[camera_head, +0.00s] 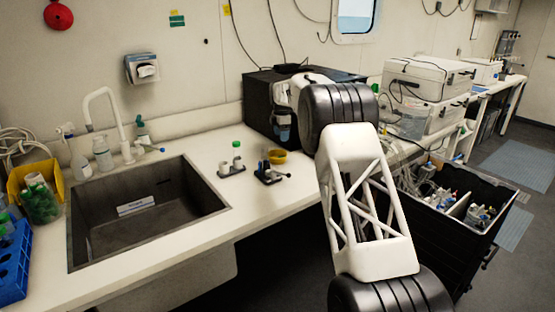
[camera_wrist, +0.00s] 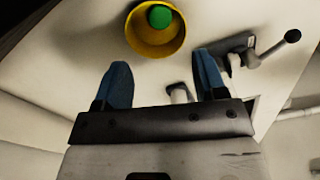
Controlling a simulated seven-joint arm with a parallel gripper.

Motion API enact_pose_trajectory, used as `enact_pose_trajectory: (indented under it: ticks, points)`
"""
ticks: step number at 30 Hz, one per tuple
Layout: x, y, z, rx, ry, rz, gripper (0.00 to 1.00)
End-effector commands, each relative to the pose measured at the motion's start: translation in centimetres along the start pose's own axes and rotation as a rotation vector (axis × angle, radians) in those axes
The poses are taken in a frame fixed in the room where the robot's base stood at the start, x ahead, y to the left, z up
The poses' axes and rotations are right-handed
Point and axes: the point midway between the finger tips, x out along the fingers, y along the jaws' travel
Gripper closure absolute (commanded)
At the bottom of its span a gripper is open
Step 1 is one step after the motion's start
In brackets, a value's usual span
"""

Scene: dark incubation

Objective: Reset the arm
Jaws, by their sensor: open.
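My gripper (camera_wrist: 163,82) shows in the wrist view with its two blue fingers spread apart and nothing between them. In the head view my arm reaches over the counter, and its end (camera_head: 283,128) hangs in front of the black box, small and partly hard to make out. A yellow bowl (camera_wrist: 137,42) lies beyond the fingertips in the wrist view, with a round green top (camera_wrist: 160,17) inside its outline. The bowl also shows in the head view (camera_head: 277,157), on the counter below my gripper.
A small dark holder (camera_head: 269,175) and a rack with a green-capped bottle (camera_head: 233,170) stand near the bowl. The black box (camera_head: 258,108) stands behind. A sink (camera_head: 150,228) is at left, and a divided black bin (camera_head: 440,245) at right. Counter between sink and rack is clear.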

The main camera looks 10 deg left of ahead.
Motion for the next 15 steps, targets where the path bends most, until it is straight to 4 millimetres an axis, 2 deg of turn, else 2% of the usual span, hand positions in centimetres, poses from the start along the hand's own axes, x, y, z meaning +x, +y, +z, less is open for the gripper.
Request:
enact_pose_trajectory:
  ticks: [11,15]
  points:
    - [-0.11,-0.08,0.04,0.003,0.000,0.001,0.35]
    - [-0.76,-0.61,0.28,0.020,-0.001,0.003,0.35]
